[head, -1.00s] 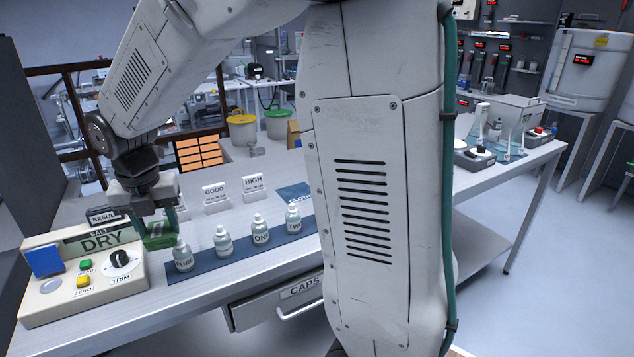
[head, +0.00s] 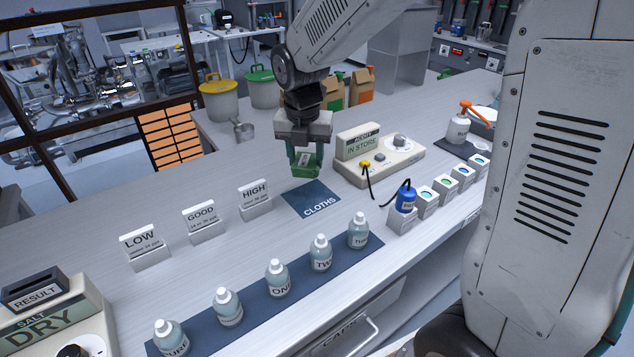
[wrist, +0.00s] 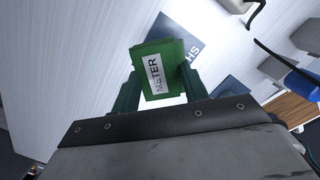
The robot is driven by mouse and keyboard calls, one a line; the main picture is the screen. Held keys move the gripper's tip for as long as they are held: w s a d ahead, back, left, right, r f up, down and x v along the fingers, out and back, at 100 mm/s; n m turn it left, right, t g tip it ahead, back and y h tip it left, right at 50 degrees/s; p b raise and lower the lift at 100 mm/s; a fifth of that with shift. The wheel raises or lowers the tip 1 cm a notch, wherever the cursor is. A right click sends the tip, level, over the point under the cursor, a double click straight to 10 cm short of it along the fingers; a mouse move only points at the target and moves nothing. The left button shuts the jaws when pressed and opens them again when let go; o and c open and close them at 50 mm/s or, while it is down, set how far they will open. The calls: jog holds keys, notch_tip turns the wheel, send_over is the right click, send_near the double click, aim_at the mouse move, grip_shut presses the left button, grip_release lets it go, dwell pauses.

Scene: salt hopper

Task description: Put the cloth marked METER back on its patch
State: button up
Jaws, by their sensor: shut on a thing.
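My gripper (head: 307,163) is shut on a green cloth (head: 305,170) and holds it over the bench. In the wrist view the green cloth (wrist: 163,62) has a white label reading METER and sits between the green fingers. The dark blue patch marked CLOTHS (head: 311,199) lies flat and bare on the bench, just below and in front of the cloth in the head view. In the wrist view part of the patch (wrist: 178,38) shows beyond the cloth, partly hidden by it. The cloth appears to be above the bench; its exact height is hard to tell.
An acidity meter reading IN STORE (head: 380,155) stands right of the patch. Signs LOW (head: 145,245), GOOD (head: 203,220) and HIGH (head: 255,198) stand to its left. Several bottles stand on a blue strip (head: 300,292) in front. The salt meter (head: 50,320) is at front left.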

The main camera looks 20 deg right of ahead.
aim_at(307, 161)
notch_tip(307, 161, down, 4)
jog(key=shift+d+r, duration=0.15)
jog(key=shift+f, duration=1.9)
jog(key=shift+f, duration=0.1)
jog(key=o, duration=1)
jog(key=shift+c, duration=0.2)
